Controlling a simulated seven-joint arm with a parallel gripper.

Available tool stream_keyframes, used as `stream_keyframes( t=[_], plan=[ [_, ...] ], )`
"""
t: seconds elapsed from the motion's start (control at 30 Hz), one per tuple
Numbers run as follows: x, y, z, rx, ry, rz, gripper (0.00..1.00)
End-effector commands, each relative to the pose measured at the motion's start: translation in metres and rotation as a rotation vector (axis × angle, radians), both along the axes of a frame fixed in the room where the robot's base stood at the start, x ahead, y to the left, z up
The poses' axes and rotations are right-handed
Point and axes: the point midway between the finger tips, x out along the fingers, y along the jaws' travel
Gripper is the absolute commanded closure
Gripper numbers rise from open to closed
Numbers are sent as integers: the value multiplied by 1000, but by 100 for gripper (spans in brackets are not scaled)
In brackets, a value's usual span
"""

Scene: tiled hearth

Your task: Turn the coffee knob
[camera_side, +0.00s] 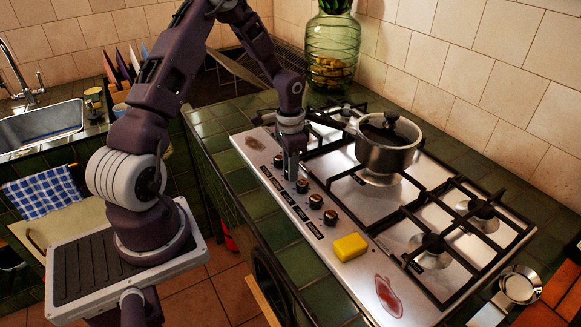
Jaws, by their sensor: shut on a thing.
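A row of dark round stove knobs runs along the front strip of the steel hob (360,262). Three show clearly, at the near end (330,217), in the middle (316,201) and closer to my gripper (302,186); another knob (278,161) shows just left of it. My gripper (290,176) points straight down at this row, shut on a stove knob. Its fingers largely hide that knob, so its angle cannot be told. I see no coffee label on any knob.
A lidded steel pot (386,150) stands on a back burner, right of my gripper. A yellow sponge (351,246) and a red stain (388,297) lie on the hob's near end. A green glass jar (333,50) stands behind. Black grates cover the burners.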

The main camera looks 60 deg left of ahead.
Motion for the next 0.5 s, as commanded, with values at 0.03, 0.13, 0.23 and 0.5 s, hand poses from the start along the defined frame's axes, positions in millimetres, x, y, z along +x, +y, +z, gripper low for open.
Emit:
stream_keyframes(
  t=[0.03, 0.13, 0.23, 0.5],
  plan=[
    [-1, 0, 1, 0, 2, -5, 100],
    [-1, 0, 1, 0, 2, -12, 100],
    [-1, 0, 1, 0, 2, -13, 100],
    [-1, 0, 1, 1, 2, -13, 66]
  ],
)
